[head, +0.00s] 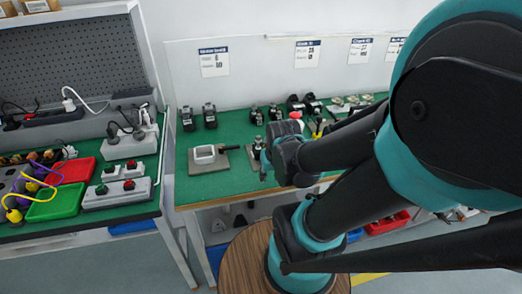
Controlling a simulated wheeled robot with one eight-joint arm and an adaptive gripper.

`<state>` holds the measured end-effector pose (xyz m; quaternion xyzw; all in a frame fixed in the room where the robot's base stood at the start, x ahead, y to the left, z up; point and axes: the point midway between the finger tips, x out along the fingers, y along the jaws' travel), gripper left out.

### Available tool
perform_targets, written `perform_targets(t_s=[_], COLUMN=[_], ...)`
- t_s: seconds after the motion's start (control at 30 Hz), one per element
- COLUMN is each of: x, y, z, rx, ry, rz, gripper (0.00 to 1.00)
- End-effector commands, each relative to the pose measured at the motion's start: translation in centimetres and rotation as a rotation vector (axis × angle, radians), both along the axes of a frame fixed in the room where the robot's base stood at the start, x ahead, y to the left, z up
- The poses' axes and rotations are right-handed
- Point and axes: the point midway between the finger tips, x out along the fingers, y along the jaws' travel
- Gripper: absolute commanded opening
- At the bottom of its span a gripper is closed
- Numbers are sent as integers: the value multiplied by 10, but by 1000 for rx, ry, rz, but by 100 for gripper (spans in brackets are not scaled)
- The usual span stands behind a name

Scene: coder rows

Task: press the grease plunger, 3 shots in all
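My arm reaches from the right over the front of the green bench, and my gripper (264,170) hangs near the bench's front edge, seen small and partly hidden by my own arm. Whether its fingers are open or shut cannot be made out. Just beside it stands a small dark and metal fixture (257,148) on a grey plate. A red knob (295,115) shows just above my arm, with its lower part hidden. I cannot tell for certain which of these is the grease plunger, or whether my gripper touches anything.
A grey plate with a whitish square frame (204,154) and a black handle lies left of my gripper. Dark devices (210,116) stand behind it. A left bench holds red and green trays (60,204) and a button box (117,192). A gap separates the benches.

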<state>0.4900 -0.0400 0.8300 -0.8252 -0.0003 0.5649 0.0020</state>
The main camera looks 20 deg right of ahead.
Motion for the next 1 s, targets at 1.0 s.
perform_targets(t_s=[1.0], x=[0], y=[0], z=[0], rx=[0], ry=[0], rz=[0], gripper=[0])
